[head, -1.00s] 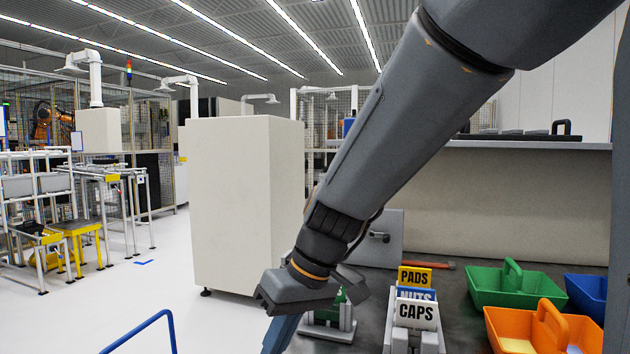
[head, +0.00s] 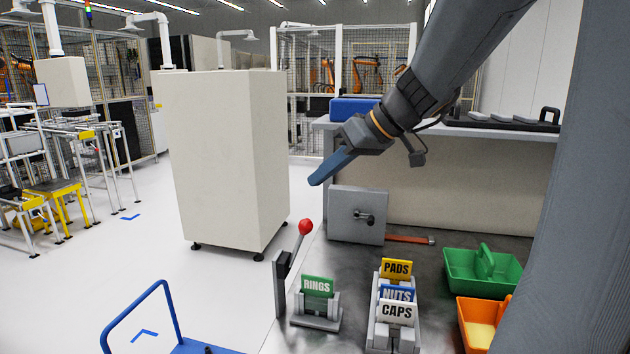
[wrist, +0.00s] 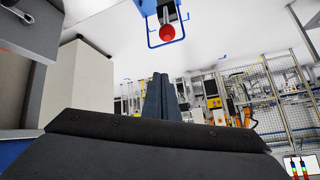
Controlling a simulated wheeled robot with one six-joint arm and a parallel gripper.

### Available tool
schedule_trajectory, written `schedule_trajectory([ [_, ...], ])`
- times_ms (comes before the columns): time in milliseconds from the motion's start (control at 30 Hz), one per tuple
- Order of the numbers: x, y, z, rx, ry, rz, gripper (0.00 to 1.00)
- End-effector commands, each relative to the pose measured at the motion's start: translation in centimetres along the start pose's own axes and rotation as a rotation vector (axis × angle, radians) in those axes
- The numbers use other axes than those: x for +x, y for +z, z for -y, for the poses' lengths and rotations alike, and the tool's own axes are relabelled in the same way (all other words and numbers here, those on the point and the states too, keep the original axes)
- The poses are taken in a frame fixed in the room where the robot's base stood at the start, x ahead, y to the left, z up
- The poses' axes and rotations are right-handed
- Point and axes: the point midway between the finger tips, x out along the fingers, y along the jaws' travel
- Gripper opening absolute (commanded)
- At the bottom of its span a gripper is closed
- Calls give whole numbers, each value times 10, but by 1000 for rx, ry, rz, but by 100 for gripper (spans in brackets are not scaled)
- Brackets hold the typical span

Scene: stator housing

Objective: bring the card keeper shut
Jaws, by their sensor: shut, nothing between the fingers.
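A dark lever with a red ball knob (head: 305,226) stands tilted up to the right at the table's left edge; the knob also shows at the top of the wrist view (wrist: 166,33). Beside it a green RINGS card (head: 318,287) stands in a grey holder (head: 316,322). PADS (head: 396,268), NUTS (head: 397,293) and CAPS (head: 397,312) cards stand in a second holder (head: 378,341). I cannot tell for certain which part is the card keeper. My gripper (head: 314,182) is shut and empty, in the air above the knob in the picture, its blue fingers (wrist: 160,97) together.
A grey box with a handle (head: 345,215) and a flat orange-red tool (head: 410,239) lie behind the holders. Green (head: 460,272) and orange (head: 470,330) bins are at the right. A tall pale cabinet (head: 215,160) and a blue trolley handle (head: 135,310) stand left of the table.

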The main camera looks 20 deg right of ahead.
Motion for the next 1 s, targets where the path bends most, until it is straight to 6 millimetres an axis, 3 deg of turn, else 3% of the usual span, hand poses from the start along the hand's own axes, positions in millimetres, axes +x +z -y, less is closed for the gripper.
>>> schedule_trajectory([
  [467, 90, 1, 4, -1, -7, 7, 0],
  [700, 77, 30, 2, 3, -2, 4, 0],
  [1000, 75, 39, 1, 0, -1, 3, 0],
])
